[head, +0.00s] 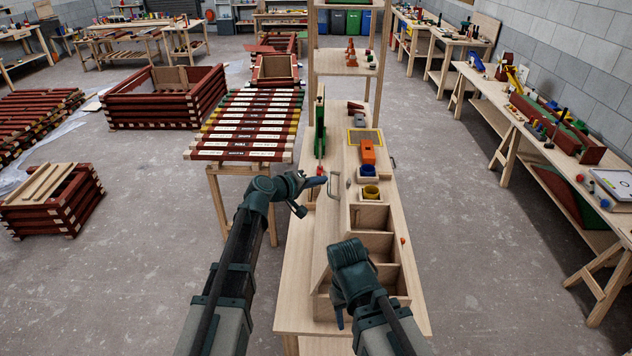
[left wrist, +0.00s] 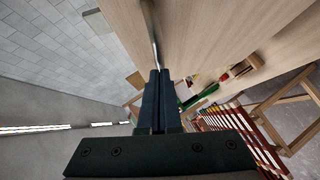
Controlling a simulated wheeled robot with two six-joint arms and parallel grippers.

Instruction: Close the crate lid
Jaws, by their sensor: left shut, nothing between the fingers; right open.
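The crate (head: 391,282) is a pale wooden box with open compartments on the bench. Its lid (head: 334,222) appears to be the pale wooden panel raised along the left side of the compartments. A metal handle (head: 333,200) is on the panel. My left gripper (head: 322,181) is shut and empty, just left of the handle. In the left wrist view, the shut fingers (left wrist: 158,85) point at a thin metal bar beside a broad wooden surface; contact is unclear. My right gripper (head: 341,316) is open, low over the near end of the crate, its fingers partly hidden by its wrist.
A green upright piece (head: 320,128) stands at the back left. A rack of painted battens (head: 245,122) is left of the bench. Floor on the right is clear.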

